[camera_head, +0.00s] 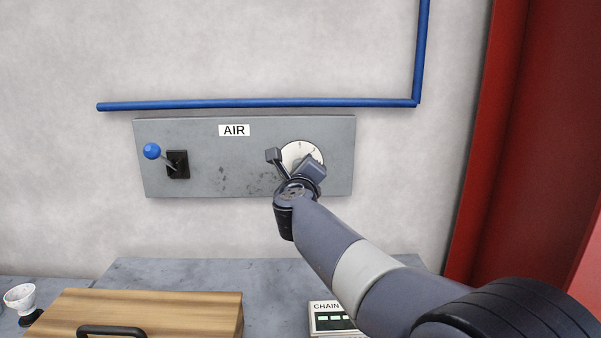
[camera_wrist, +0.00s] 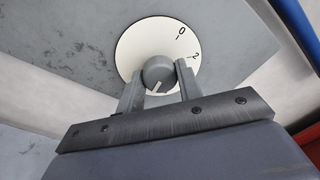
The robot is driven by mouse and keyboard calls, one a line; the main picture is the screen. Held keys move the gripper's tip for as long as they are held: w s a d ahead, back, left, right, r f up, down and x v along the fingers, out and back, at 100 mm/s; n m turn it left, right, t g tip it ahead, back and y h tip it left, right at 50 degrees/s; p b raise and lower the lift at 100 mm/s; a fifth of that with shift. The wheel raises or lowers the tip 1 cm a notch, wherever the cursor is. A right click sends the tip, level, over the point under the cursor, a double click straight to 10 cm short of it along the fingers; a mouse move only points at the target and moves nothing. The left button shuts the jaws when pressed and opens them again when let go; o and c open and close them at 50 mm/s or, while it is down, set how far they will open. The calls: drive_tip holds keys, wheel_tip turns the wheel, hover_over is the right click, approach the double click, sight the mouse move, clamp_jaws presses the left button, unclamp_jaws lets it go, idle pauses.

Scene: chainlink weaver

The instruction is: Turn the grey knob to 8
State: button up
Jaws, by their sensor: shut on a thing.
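The grey knob (camera_wrist: 159,73) sits at the centre of a round white dial (camera_wrist: 136,42) in the wrist view. A pale pointer line on the knob points down and slightly left in that view, away from the printed 0 and 2. The other dial marks are hidden behind my gripper. The fingers of my gripper (camera_wrist: 158,88) are shut on the knob, one on each side. In the head view the white dial (camera_head: 291,150) is on the right part of the grey AIR panel (camera_head: 230,180), and my gripper (camera_head: 292,162) covers the knob.
A lever with a blue ball (camera_head: 152,151) sticks out at the panel's left. A blue pipe (camera_head: 250,103) runs above the panel. Below are a wooden box (camera_head: 190,305), a white cup (camera_head: 20,296) and a CHAIN display box (camera_head: 325,310). A red post (camera_head: 500,150) stands at the right.

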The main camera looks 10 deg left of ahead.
drive_tip(key=shift+m, duration=0.6)
drive_tip(key=o, duration=1)
drive_tip(key=shift+c, duration=0.2)
drive_tip(key=shift+s, duration=0.1)
drive_tip(key=s+d+b, duration=0.1)
drive_tip(key=s+d, duration=0.1)
drive_tip(key=s, duration=0.8)
drive_tip(key=shift+s+b, duration=0.2)
drive_tip(key=shift+b, duration=0.15)
drive_tip(key=w+a+p, duration=0.1)
drive_tip(key=w+a, duration=0.1)
drive_tip(key=w, duration=0.8)
drive_tip(key=shift+w+p, duration=0.3)
drive_tip(key=shift+w, duration=0.05)
drive_tip(key=shift+s, duration=0.1)
